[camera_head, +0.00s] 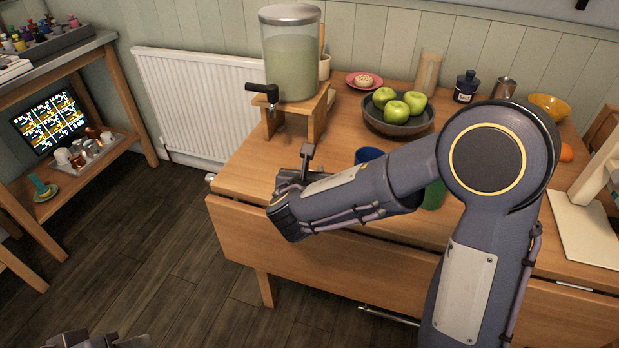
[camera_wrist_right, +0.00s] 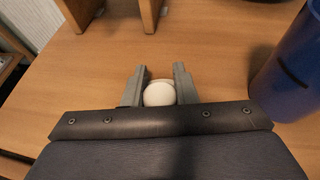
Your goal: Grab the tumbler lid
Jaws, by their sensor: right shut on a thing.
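A small round white thing, which looks like the tumbler lid (camera_wrist_right: 159,94), sits between the fingers of my right gripper (camera_wrist_right: 159,74) in the right wrist view. The fingers are shut on its sides, low over the wooden table. In the head view my right gripper (camera_head: 307,163) is over the table's left front part, and the lid is hidden there. A blue cup (camera_wrist_right: 291,68) stands to the right of the gripper; its rim (camera_head: 369,154) shows behind my arm in the head view. My left gripper (camera_head: 97,341) is only partly in view at the bottom left edge.
The drink dispenser (camera_head: 291,62) stands on a wooden stand (camera_head: 319,112) just behind my right gripper. A bowl (camera_head: 398,123) of green apples and a green cup (camera_head: 434,194) are to the right. The table's (camera_head: 238,163) left end is bare.

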